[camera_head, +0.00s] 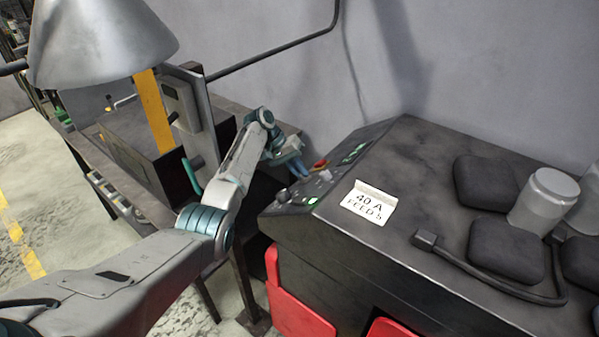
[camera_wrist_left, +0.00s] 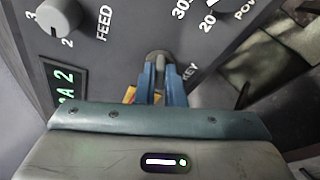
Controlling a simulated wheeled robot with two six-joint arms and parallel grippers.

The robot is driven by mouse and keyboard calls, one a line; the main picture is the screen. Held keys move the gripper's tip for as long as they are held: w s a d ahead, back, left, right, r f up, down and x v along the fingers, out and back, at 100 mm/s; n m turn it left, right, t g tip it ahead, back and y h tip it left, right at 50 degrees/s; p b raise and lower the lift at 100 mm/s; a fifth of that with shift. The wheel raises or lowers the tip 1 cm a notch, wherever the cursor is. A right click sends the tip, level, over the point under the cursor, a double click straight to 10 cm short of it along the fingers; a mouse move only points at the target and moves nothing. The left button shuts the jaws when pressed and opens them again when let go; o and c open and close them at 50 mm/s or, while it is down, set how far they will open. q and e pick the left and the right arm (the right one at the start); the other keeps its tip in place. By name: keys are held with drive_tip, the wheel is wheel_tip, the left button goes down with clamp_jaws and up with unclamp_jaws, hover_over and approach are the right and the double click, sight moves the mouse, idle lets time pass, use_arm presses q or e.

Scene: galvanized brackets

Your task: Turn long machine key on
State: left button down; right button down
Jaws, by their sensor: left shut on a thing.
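The long machine (camera_head: 440,160) has a sloping control panel (camera_head: 310,195) on its left side. In the left wrist view the panel carries the printed word KEY, and a grey key (camera_wrist_left: 158,57) sits beside it. My left gripper (camera_head: 300,170) reaches the panel from the left. In the left wrist view its two blue fingers (camera_wrist_left: 161,78) are shut on the key, one on each side. The fingers and gripper body hide part of the key, and I cannot tell its turned position. My right gripper is in neither view.
Next to the key are a FEED knob (camera_wrist_left: 58,17), a POWER knob (camera_wrist_left: 225,5) and a green display (camera_wrist_left: 64,84). A white "40 A FEED 5" card (camera_head: 369,203) lies on the machine top. A dark table (camera_head: 150,205) stands at left, and a grey lamp shade (camera_head: 100,40) hangs above.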

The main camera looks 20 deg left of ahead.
use_arm(q)
drive_tip(key=shift+a+m, duration=0.1)
drive_tip(key=shift+m, duration=0.5)
drive_tip(key=c, duration=1.5)
unclamp_jaws()
